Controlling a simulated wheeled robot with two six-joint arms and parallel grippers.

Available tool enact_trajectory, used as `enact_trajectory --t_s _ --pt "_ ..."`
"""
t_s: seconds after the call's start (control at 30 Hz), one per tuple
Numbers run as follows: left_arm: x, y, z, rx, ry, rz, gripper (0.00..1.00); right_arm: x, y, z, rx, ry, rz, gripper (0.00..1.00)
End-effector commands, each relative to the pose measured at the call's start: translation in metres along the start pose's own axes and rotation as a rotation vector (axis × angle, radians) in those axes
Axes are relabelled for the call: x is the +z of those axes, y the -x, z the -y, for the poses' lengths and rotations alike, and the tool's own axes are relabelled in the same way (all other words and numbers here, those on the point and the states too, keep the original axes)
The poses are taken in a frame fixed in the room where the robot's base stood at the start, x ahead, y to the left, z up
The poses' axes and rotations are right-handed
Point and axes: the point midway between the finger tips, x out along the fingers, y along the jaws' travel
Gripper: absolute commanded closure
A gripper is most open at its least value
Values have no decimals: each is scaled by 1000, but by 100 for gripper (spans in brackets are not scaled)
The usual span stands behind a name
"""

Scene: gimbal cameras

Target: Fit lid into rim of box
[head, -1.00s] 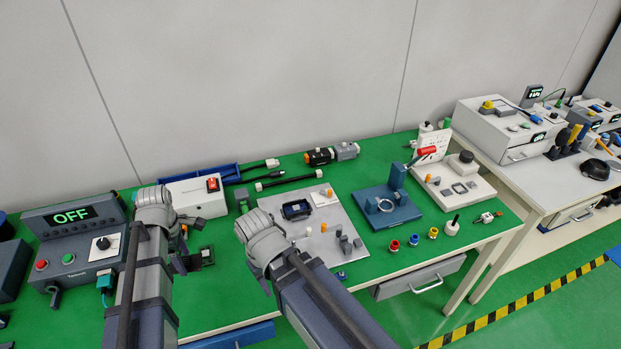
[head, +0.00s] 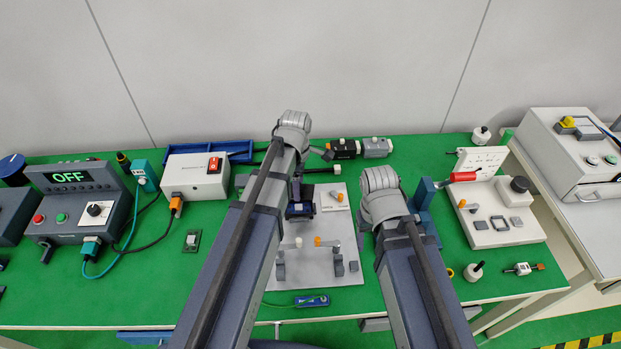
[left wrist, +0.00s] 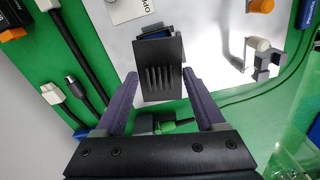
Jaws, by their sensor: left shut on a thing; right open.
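The lid, a dark plate with several ridges (left wrist: 161,76), sits between the two fingers of my left gripper (left wrist: 160,82) in the left wrist view. The gripper is shut on it. The box, dark with a blue part (head: 300,210), lies on the light grey plate (head: 320,260) in the head view. In the left wrist view only a blue and dark edge of the box (left wrist: 156,34) shows behind the lid. The lid is over or close to the box; contact cannot be made out. My right gripper (head: 413,226) is mostly hidden by its arm, to the right of the plate.
Small pegs and blocks (head: 338,265) stand on the plate's front part. A blue fixture (head: 426,196) is beside my right arm. A white box with a red switch (head: 196,177) and a control unit reading OFF (head: 78,210) stand left. Green tabletop is free at front left.

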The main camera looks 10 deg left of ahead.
Motion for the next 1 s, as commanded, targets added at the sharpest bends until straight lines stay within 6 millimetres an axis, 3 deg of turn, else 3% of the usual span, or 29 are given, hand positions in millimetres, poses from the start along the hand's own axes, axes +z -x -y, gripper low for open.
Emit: enact_trajectory --t_s 0.23,0.67,1.0 --pt "-1 2 0 0 183 0 83 0 2 0 0 0 0 36" --pt "-1 -1 0 0 187 0 83 0 -1 0 0 0 0 36" --pt "-1 -23 0 0 186 0 83 -1 -23 2 0 0 0 36"
